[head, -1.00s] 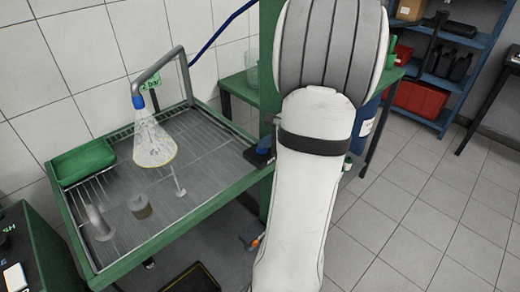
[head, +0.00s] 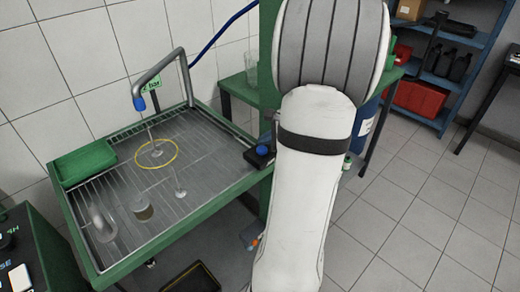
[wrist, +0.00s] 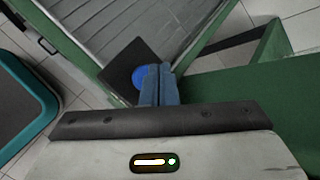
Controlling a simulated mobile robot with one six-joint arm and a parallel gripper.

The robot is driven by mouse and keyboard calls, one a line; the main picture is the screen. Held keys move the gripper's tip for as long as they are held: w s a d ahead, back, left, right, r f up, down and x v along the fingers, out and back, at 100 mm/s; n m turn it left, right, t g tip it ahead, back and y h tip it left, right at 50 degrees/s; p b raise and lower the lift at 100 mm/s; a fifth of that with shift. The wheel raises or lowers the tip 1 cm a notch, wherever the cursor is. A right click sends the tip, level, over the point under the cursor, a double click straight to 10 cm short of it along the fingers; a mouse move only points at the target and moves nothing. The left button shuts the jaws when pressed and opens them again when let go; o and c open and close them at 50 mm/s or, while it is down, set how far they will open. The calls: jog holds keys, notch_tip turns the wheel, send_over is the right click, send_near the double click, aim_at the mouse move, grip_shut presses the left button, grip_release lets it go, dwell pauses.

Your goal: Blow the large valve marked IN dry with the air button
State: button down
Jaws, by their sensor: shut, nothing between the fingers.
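The air button (head: 262,150) is blue on a dark box at the right edge of the drain table (head: 226,178). It also shows in the wrist view (wrist: 138,77), partly hidden by the fingers. My gripper (wrist: 159,70) is shut and empty, its fingertips right beside or over the button; I cannot tell whether they touch it. A valve (head: 157,152) stands head down inside a yellow ring (head: 176,157), below the air nozzle (head: 139,102). A second valve (head: 180,192) stands nearer the front. Any IN marking is too small to read. No air cone shows.
A green tray (head: 84,163) sits at the table's back left. A brownish cylinder (head: 141,207) and a grey bent part (head: 102,222) stand at the front left. A green post is close beside the button. A blue shelf (head: 462,75) stands at the back right.

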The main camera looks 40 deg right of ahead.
aim_at(265, 150)
jog(key=shift+r+p, duration=1.85)
jog(key=shift+r, duration=0.65)
jog(key=shift+a, duration=0.1)
dwell(2.3)
jog(key=s+a+r+n+g+y, duration=0.1)
jog(key=a+n+g, duration=0.1)
jog(key=a+n, duration=0.5)
jog(key=s+a+r+n+g, duration=0.1)
jog(key=a+r+n+g, duration=0.15)
jog(key=a, duration=0.85)
jog(key=s+a+r+n+g+h, duration=0.1)
jog(key=s+a+n+h, duration=0.2)
jog(key=s+a+n, duration=0.6)
jog(key=s+n, duration=0.1)
jog(key=n, duration=0.4)
jog(key=shift+s+a+r+g+h, duration=0.2)
jog(key=shift+s+a+g+h, duration=0.1)
jog(key=shift+a+g, duration=0.1)
